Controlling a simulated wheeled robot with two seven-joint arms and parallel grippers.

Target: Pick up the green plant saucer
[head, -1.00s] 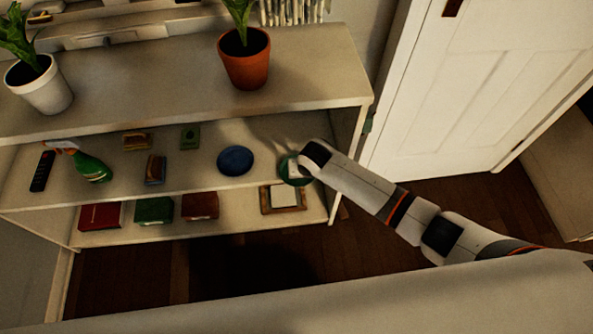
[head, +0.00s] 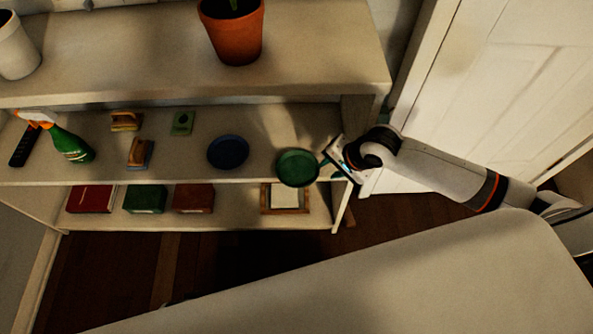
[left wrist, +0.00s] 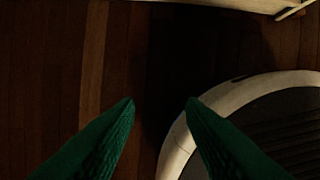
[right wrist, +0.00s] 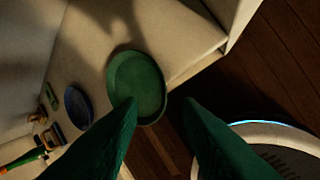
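The green plant saucer (head: 297,168) is a round shallow dish at the right end of the middle shelf (head: 200,172), near its front edge. It also shows in the right wrist view (right wrist: 140,85). My right gripper (head: 328,168) is just right of the saucer, its fingers pointing toward it. In the right wrist view the green fingers (right wrist: 156,104) are apart; one fingertip overlaps the saucer's near part and the right rim lies between them. Contact cannot be told. My left gripper (left wrist: 161,104) is open and empty above the dark floor, seen only in its wrist view.
A blue saucer (head: 228,152) lies left of the green one. Brushes, a green card-like item (head: 183,123) and a spray bottle (head: 71,145) are farther left. Books and a framed item (head: 285,197) fill the lower shelf. A white door (head: 500,90) stands at right.

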